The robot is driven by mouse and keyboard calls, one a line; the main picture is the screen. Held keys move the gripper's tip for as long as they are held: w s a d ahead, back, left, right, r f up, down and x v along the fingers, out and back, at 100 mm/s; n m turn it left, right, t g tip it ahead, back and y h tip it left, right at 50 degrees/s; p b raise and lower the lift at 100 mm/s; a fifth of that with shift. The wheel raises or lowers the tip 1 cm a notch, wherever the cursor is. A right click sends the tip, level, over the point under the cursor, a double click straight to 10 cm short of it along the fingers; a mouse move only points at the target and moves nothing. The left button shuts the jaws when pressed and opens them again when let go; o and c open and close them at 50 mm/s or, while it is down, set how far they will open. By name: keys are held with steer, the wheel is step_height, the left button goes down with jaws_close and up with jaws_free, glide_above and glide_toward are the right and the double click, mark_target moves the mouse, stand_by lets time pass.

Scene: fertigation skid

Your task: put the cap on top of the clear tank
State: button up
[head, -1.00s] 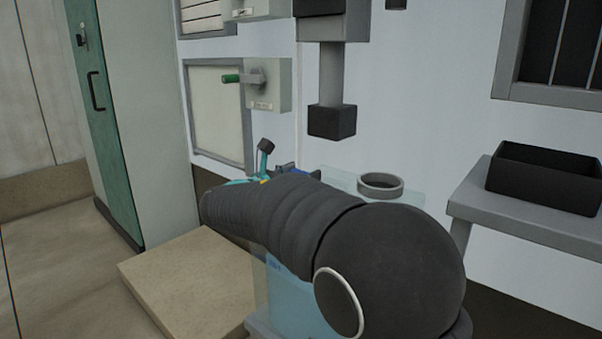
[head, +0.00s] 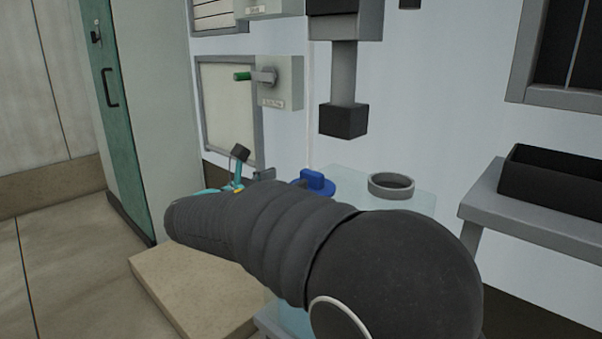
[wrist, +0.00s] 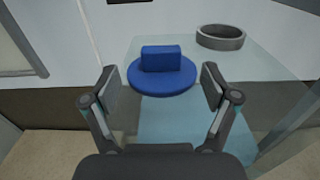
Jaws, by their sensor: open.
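The cap is a blue disc with a raised block grip (wrist: 161,75). In the wrist view it lies level at the near left part of the clear tank's (wrist: 262,75) top, apart from the grey ring collar (wrist: 220,37); contact underneath is hard to tell. In the head view the cap (head: 318,184) shows behind my arm, left of the collar (head: 391,186). My gripper (wrist: 158,86) is open and empty, its fingers to either side of the cap in the picture and apart from it. My arm hides much of the tank in the head view.
A grey table (head: 520,225) with a black bin (head: 556,180) stands to the right. A grey post with a black end block (head: 343,121) hangs above the tank. A green-handled valve box (head: 280,82) is on the wall. A beige slab (head: 190,292) lies on the floor at left.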

steer(key=shift+v, duration=1.55)
